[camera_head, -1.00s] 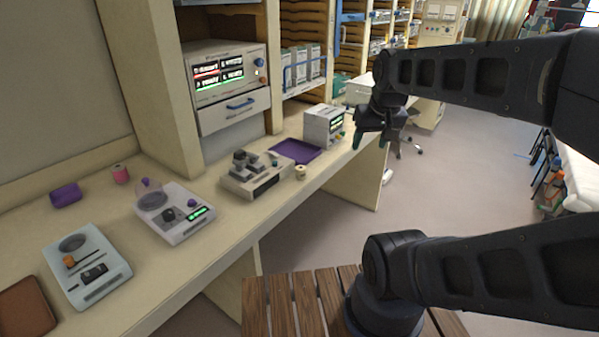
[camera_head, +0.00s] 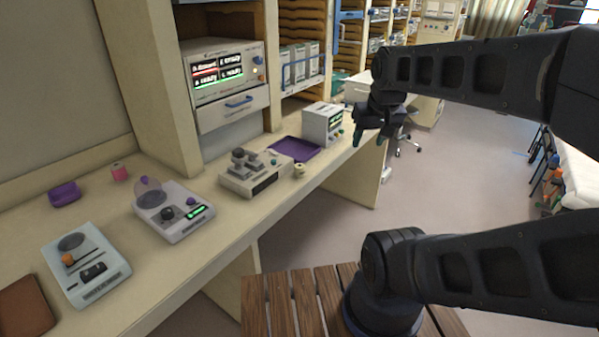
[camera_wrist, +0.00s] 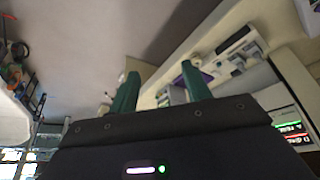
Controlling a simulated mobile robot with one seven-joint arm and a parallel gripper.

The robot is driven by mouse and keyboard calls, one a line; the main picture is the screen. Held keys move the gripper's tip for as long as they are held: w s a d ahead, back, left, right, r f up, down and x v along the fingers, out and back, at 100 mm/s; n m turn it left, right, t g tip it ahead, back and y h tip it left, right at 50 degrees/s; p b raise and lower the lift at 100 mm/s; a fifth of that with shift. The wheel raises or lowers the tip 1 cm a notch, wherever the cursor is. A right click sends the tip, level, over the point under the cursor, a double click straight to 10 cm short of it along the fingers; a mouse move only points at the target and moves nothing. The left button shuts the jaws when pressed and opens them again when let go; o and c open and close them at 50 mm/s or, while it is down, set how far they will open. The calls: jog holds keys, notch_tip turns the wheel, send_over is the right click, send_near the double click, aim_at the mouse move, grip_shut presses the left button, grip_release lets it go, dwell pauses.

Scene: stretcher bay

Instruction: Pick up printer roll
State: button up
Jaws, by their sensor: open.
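A small cream roll (camera_head: 299,170), which looks like the printer roll, stands near the front edge of the counter, beside a grey machine with knobs. A pink roll (camera_head: 119,173) stands farther left, near the wall. My gripper (camera_head: 368,140) is in the air past the counter's front edge, to the right of the cream roll and apart from it. In the wrist view, its two green fingers (camera_wrist: 160,78) are spread with nothing between them.
The counter (camera_head: 255,216) also bears a grey knobbed machine (camera_head: 252,175), a purple tray (camera_head: 297,150), a white box device (camera_head: 322,124), a domed device (camera_head: 172,210), a pale scale-like device (camera_head: 85,270) and a brown tray (camera_head: 25,305). Open floor lies right of the counter.

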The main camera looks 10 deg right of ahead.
jog(key=m+g+h, duration=0.1)
jog(key=m+h, duration=0.2)
jog(key=m, duration=0.6)
send_near(299, 166)
jog(key=f, duration=0.1)
jog(key=shift+x, duration=5.25)
jog(key=shift+w+d+r, duration=0.1)
jog(key=c, duration=0.8)
jog(key=shift+o, duration=0.2)
jog(key=shift+r, duration=0.1)
